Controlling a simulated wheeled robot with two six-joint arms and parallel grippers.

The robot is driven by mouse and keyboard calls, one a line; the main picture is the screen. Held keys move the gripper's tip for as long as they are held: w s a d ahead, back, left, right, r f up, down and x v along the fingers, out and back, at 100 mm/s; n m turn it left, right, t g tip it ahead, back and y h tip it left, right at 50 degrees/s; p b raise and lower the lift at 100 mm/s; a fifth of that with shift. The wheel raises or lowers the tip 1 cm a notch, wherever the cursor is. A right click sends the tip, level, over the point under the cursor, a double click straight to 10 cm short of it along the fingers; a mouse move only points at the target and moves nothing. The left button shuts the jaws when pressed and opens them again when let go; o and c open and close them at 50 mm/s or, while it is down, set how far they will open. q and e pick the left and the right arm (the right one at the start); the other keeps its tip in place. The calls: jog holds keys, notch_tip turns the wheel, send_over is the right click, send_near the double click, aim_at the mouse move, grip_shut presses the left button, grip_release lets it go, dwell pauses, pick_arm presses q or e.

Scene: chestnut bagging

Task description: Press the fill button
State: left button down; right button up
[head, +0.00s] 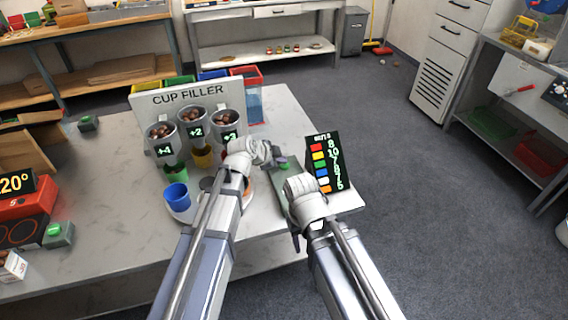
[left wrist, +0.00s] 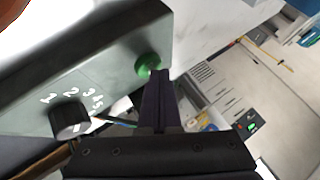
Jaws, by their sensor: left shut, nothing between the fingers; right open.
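The fill button is a small green dome (left wrist: 148,64) on a grey box (left wrist: 120,50) in the left wrist view. It also shows in the head view as a green spot (head: 284,163) on the box at the table's right. My left gripper (left wrist: 160,76) is shut and empty, its tips right beside the button; I cannot tell whether they touch it. In the head view the left gripper (head: 274,156) is partly hidden by its own wrist. A black dial (left wrist: 68,120) with printed numbers sits on the same box. My right gripper (head: 296,241) is open, near the table's front edge.
The cup filler (head: 188,99) with chestnut hoppers stands at the back of the table (head: 110,240). A blue cup (head: 177,197) stands on a round plate below it. A black display (head: 323,160) with coloured squares stands right of the box.

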aim_at(281, 165)
pick_arm(q)
jog(key=shift+r+p, duration=0.5)
jog(key=shift+r, duration=0.15)
notch_tip(281, 165, up, 5)
jog(key=p, duration=0.5)
jog(key=shift+r, duration=0.1)
dwell(0.5)
